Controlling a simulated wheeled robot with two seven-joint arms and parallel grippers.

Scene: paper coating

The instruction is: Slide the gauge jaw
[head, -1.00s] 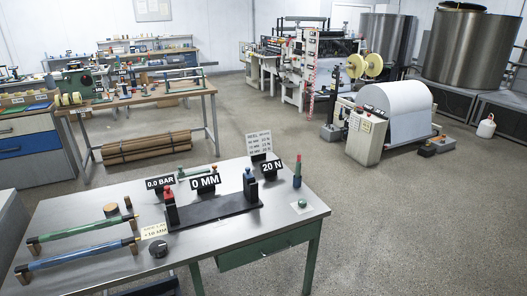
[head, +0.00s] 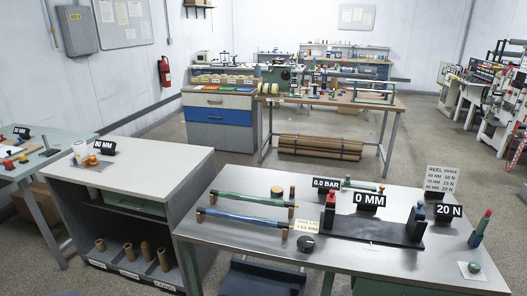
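I cannot tell for sure which part is the gauge jaw. A black sign reading "60 MM" or "80 MM" (head: 103,147) stands on the white-topped cabinet at left, near small orange pieces (head: 89,160). Neither gripper is in view.
Green and blue rollers (head: 245,217) lie on the bench's left part, near a black knob (head: 306,243). "0.0 BAR" (head: 326,184) and "20 N" (head: 448,210) signs also stand there. The cabinet's top (head: 150,165) is mostly clear. A wooden workbench (head: 330,101) stands behind.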

